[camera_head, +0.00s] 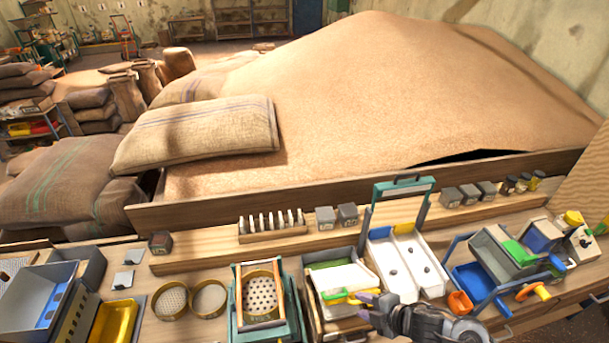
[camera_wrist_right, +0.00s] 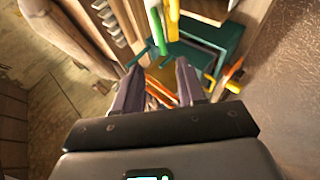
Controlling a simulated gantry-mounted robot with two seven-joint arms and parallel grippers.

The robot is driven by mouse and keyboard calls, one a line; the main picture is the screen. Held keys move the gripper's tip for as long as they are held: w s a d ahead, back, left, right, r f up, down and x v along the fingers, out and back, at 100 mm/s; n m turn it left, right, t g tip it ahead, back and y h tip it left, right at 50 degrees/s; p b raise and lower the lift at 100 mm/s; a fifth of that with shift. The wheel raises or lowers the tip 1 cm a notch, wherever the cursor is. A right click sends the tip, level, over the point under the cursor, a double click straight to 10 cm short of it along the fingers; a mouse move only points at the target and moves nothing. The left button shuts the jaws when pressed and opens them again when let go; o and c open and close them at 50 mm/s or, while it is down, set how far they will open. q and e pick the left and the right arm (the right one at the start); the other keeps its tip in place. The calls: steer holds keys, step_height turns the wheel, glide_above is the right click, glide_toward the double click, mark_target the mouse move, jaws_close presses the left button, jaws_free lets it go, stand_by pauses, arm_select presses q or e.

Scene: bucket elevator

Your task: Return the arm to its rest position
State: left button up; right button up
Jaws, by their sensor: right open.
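My right gripper (camera_head: 371,305) is at the lower middle of the head view, over the front of the bench, just in front of a wooden tray with a white sheet or board (camera_head: 342,279) in it. In the right wrist view its two fingers (camera_wrist_right: 160,85) are apart with nothing held between them. A yellow and green handled tool (camera_head: 345,296) lies by the fingertips in the head view; whether they touch it cannot be told. My left gripper does not show in either view.
A white two-lane tray (camera_head: 405,262) stands right of the gripper, and a blue-framed device (camera_head: 480,283) further right. A sieve stand (camera_head: 262,300) and two round sieves (camera_head: 170,301) are to the left. A grain heap (camera_head: 400,90) and a sack (camera_head: 200,132) fill the back.

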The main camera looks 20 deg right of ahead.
steer(key=s+a+m+p, duration=0.5)
steer(key=s+a+m, duration=0.1)
steer(key=s+a, duration=0.6)
steer(key=s+d+r+m+g+h, duration=0.2)
steer(key=s+d+r+m, duration=0.1)
steer(key=s+m, duration=0.2)
steer(key=s+d+r+m+g+h, duration=0.2)
steer(key=s+d+r+m+g, duration=0.1)
steer(key=s+m, duration=0.3)
steer(key=shift+s+d, duration=0.15)
steer(key=shift+d, duration=0.35)
